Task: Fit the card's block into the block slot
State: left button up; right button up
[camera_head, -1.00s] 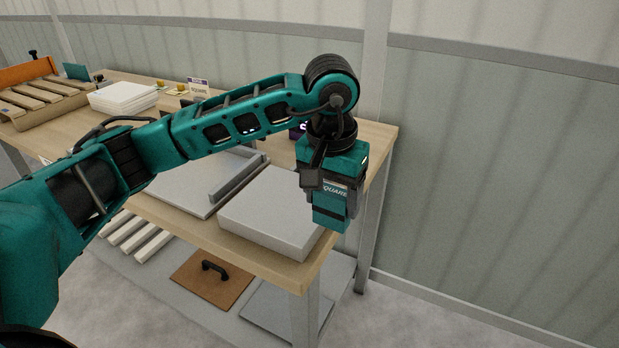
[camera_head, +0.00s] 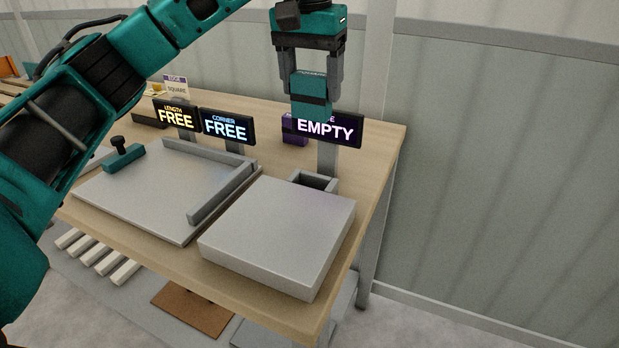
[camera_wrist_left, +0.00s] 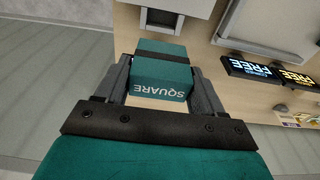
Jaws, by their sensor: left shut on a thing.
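My left gripper (camera_head: 311,84) is shut on a teal block (camera_head: 310,97) with a dark band, held in the air in front of a lit EMPTY sign (camera_head: 330,128). In the left wrist view the block (camera_wrist_left: 162,80) reads SQUARE and sits between the two fingers. The block slot (camera_head: 313,181) is a small grey open-topped socket behind the pale grey box. It lies below the held block in the head view. It also shows in the left wrist view (camera_wrist_left: 160,18), just past the block. The card (camera_head: 176,87) reads EDGE SQUARE and stands at the back. My right gripper is out of view.
A pale grey box (camera_head: 280,235) stands in front of the slot. Left of it is a flat plate (camera_head: 150,190) with a raised grey fence (camera_head: 222,195) and a teal knobbed piece (camera_head: 122,155). LENGTH FREE (camera_head: 176,115) and CORNER FREE (camera_head: 227,126) signs stand behind. A purple object (camera_head: 294,131) is partly hidden.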

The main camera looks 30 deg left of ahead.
aim_at(308, 106)
pick_arm(q)
jog(key=shift+f+b, duration=1.2)
jog(key=shift+f, duration=6.6)
jog(key=shift+f, duration=0.15)
jog(key=o, duration=1.1)
jog(key=shift+o, duration=0.2)
jog(key=r, duration=0.4)
jog(key=s+r+p, duration=0.1)
jog(key=r, duration=0.3)
jog(key=r+p, duration=0.1)
jog(key=r, duration=0.3)
jog(key=shift+s+r, duration=0.15)
jog(key=shift+s, duration=0.05)
jog(key=shift+d, duration=0.1)
